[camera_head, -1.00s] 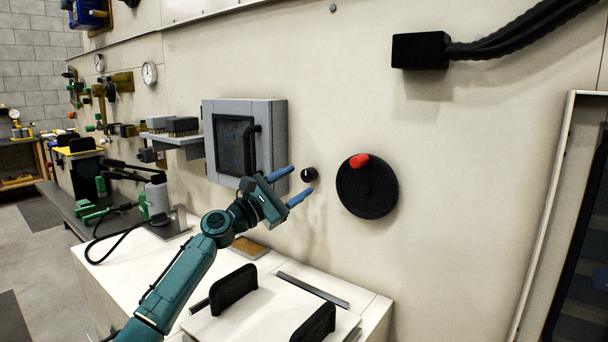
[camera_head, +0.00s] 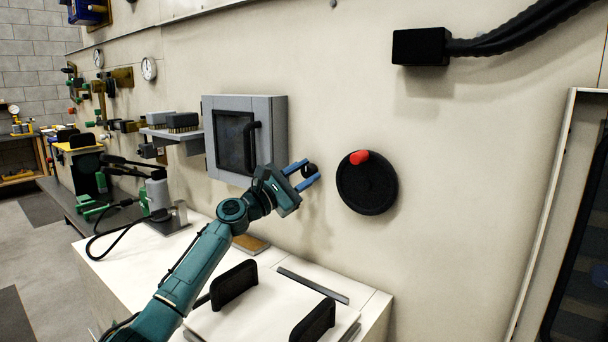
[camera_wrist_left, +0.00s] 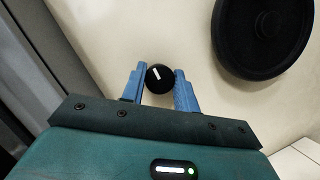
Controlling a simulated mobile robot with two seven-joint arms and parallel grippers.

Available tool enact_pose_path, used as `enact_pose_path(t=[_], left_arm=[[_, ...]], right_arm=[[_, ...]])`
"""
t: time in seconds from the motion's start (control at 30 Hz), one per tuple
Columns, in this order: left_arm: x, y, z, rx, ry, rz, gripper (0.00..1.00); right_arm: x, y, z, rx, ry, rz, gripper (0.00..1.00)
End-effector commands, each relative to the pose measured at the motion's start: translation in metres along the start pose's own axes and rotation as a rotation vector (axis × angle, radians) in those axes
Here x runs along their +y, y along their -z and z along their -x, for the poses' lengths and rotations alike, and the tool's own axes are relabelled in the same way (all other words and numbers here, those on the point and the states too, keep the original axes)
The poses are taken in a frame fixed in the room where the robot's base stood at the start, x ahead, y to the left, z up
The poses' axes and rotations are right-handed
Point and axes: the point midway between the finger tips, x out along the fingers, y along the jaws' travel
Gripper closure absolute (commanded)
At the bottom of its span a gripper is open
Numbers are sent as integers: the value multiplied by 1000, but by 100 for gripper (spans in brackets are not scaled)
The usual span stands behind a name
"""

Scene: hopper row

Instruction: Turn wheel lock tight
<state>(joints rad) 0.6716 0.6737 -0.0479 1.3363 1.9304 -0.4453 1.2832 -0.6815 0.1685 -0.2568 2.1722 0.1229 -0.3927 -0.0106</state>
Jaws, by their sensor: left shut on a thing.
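The wheel lock appears as a small round black knob (camera_head: 309,170) on the beige wall; in the left wrist view the knob (camera_wrist_left: 158,74) shows a short white mark on its face. My left gripper (camera_head: 304,175) has its blue fingers on either side of the knob and is shut on it, as the left wrist view (camera_wrist_left: 159,86) also shows. The black handwheel (camera_head: 368,190) with a red grip (camera_head: 359,157) is on the wall just right of the knob. My right gripper is not in view.
A grey wall box (camera_head: 279,130) with a dark door and handle is left of the knob. Below is a white counter (camera_head: 130,260) with a black-handled white panel (camera_head: 262,312). A black cable box (camera_head: 420,47) is higher right.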

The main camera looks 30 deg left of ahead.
Motion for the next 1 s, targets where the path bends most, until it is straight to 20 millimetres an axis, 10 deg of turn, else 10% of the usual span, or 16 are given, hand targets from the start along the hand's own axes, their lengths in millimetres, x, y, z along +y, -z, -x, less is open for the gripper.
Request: enact_pose_path(t=[1.0], left_arm=[[2, 0, 0, 0, 174, -417, 93]], right_arm=[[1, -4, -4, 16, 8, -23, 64]])
